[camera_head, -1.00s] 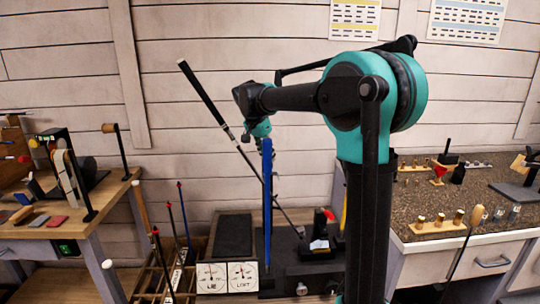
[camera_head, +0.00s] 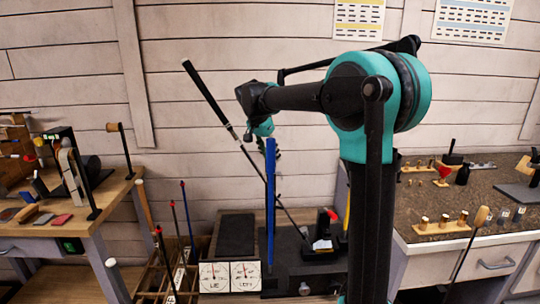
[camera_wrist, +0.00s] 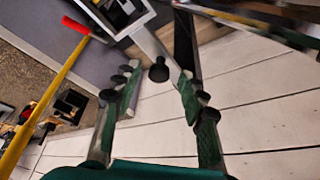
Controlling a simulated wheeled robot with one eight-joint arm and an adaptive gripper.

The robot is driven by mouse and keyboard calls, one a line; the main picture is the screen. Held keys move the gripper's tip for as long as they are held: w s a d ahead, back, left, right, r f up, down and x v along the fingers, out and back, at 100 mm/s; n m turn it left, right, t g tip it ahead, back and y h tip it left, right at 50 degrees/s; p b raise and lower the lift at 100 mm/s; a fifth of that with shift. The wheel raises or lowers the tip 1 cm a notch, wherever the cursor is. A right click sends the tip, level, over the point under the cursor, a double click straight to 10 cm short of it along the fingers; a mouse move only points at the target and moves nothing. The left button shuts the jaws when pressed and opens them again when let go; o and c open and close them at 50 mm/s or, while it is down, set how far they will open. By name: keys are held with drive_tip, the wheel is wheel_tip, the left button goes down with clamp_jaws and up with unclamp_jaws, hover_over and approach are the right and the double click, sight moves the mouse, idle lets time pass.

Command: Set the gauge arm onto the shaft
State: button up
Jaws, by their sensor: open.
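A golf club leans at a slant in the head view, with its black grip (camera_head: 206,93) at upper left and its thin shaft (camera_head: 257,170) running down to the right. A tall blue upright bar (camera_head: 270,205), which may be the gauge arm, stands by the shaft; I cannot tell if they touch. My gripper (camera_head: 262,135) is near the top of this bar, its fingers partly hidden. In the wrist view my gripper (camera_wrist: 157,92) is open, fingers apart. A dark knob (camera_wrist: 158,70) at the end of a grey bar (camera_wrist: 149,43) shows between and beyond them, not clasped.
Two dials marked LIE (camera_head: 214,277) and LOFT (camera_head: 245,276) stand at the base. A rack with upright clubs (camera_head: 165,270) is at left. Benches with tools stand left (camera_head: 95,215) and right (camera_head: 445,210). A yellow rod with red end (camera_wrist: 50,90) crosses the wrist view.

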drive_tip(key=v, duration=1.1)
drive_tip(key=shift+s+a+r, duration=0.15)
drive_tip(key=shift+s+r, duration=0.05)
drive_tip(key=shift+r, duration=0.15)
